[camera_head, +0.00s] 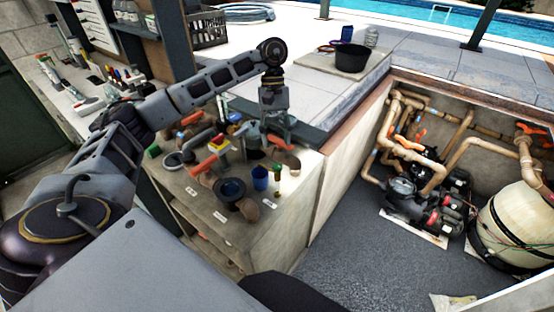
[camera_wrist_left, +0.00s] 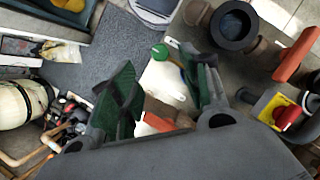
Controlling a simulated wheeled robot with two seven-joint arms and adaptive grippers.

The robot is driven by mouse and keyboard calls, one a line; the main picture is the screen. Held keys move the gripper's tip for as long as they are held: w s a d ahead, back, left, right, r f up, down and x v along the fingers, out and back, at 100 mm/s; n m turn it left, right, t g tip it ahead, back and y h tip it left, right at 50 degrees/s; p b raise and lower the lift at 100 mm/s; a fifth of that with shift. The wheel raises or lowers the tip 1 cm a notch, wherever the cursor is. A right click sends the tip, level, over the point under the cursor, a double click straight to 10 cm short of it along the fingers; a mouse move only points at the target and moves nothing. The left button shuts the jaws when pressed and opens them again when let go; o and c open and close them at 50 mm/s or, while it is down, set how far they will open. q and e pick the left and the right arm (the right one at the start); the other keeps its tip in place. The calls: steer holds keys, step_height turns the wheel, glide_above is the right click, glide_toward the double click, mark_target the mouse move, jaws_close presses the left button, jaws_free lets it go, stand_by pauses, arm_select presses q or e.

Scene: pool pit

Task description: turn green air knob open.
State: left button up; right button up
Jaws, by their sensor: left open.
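The green knob (camera_head: 277,168) tops a small upright fitting near the right end of the bench, beside a blue cup. In the left wrist view the round green knob (camera_wrist_left: 159,51) shows ahead of and between the fingertips, apart from them as far as I can tell. My left gripper (camera_head: 277,138) points down over the back of the bench, behind the knob in the head view. Its green-padded fingers (camera_wrist_left: 157,62) stand wide apart with nothing held. The knob's turn angle is too small to tell. My right gripper is not in view.
The bench (camera_head: 290,215) is crowded with pipe fittings, a black round flange (camera_head: 231,189), the blue cup (camera_head: 260,178), orange-handled valves (camera_head: 203,165) and a yellow switch box (camera_head: 218,146). Right of it is a pit with pumps (camera_head: 410,195) and a cream tank (camera_head: 515,230).

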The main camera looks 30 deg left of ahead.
mark_target(277, 165)
arm_select(q)
steer(key=shift+p+x, duration=0.65)
steer(key=shift+x, duration=3.2)
jaws_close()
steer(key=shift+a, duration=0.1)
